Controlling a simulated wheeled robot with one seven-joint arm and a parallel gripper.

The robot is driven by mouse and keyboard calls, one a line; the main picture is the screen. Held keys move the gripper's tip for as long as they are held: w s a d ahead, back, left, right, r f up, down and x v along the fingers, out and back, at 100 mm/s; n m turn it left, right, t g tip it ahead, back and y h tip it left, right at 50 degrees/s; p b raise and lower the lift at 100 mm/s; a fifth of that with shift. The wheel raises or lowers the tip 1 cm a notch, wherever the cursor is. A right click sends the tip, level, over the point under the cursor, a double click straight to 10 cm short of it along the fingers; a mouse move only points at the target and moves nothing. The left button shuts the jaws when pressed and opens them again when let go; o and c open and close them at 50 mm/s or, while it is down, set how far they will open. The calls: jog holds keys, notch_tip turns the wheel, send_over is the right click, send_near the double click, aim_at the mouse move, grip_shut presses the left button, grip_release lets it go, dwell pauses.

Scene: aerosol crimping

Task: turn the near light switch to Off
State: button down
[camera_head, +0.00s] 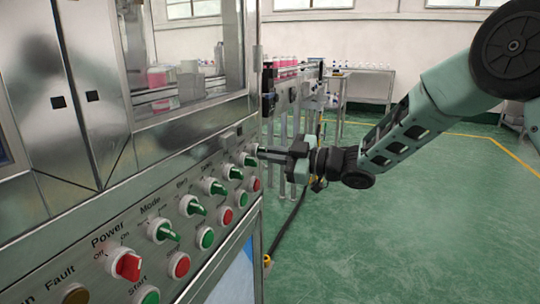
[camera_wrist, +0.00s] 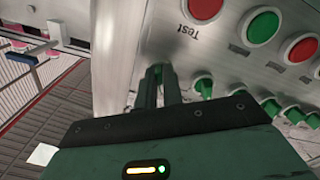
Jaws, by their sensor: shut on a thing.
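My gripper (camera_head: 257,152) reaches in from the right to the far end of the slanted control panel. Its fingers are shut on the green knob of the farthest green switch (camera_head: 246,160) in the top row. In the wrist view, my gripper (camera_wrist: 160,76) has its two dark fingers close together, with a bit of green between the tips; they hide most of the knob. The label over this switch is too small to read, so I cannot tell its name or setting. More green switches (camera_head: 192,206) run along the row toward the front.
A red Power switch (camera_head: 127,265) is at the near end of the panel. Red buttons (camera_head: 179,265) and green buttons (camera_head: 206,238) sit below the switches. A conveyor (camera_head: 285,85) with bottles stands beyond the machine. The green floor on the right is open.

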jog(key=c, duration=1.5)
grip_release()
jog(key=shift+c, duration=0.2)
jog(key=p+v, duration=0.1)
jog(key=v, duration=1.6)
jog(key=shift+d+p, duration=0.25)
jog(key=shift+p, duration=0.05)
